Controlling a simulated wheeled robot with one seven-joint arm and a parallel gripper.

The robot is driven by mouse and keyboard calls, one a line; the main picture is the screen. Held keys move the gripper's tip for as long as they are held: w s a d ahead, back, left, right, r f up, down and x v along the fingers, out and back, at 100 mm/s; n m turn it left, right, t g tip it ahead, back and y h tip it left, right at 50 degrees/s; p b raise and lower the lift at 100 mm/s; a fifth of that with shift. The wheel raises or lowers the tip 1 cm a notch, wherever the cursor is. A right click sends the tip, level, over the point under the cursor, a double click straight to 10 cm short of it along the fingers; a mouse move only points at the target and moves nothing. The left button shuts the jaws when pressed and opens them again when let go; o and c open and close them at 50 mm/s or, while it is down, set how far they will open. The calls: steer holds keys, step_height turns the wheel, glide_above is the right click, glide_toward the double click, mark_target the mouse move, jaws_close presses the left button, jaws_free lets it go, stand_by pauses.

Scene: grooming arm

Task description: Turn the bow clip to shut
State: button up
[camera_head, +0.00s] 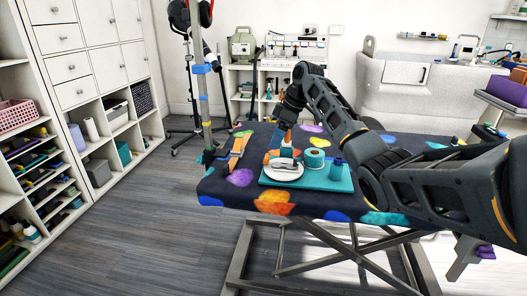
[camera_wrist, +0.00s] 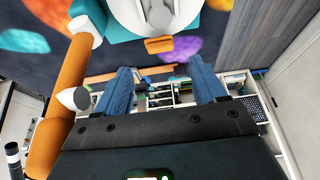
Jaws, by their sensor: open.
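I cannot pick out the bow clip with certainty. A small orange piece (camera_wrist: 159,45) lies by the edge of a white dish (camera_wrist: 125,12) in the wrist view, with a grey rounded part (camera_wrist: 160,14) on the dish. In the head view the white dish (camera_head: 283,172) sits on a teal tray (camera_head: 310,183) on the table. My gripper (camera_head: 284,126) is above the table just behind the dish, pointing down. In the wrist view its two blue fingers (camera_wrist: 161,74) are apart, with nothing seen held between them.
A teal roll (camera_head: 314,158) and a blue cup (camera_head: 337,169) stand on the tray. An orange strap (camera_head: 237,152) lies to the left, near an upright post (camera_head: 203,100). A large orange cylindrical object (camera_wrist: 58,115) fills the wrist view's left side. Shelves (camera_head: 90,120) line the left wall.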

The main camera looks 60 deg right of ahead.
mark_target(267, 156)
steer(key=x, duration=0.6)
steer(key=shift+w+f, duration=0.2)
steer(key=shift+f, duration=0.15)
steer(key=shift+a, duration=0.1)
steer(key=shift+c, duration=0.3)
steer(key=c, duration=1)
steer(key=shift+r, duration=0.1)
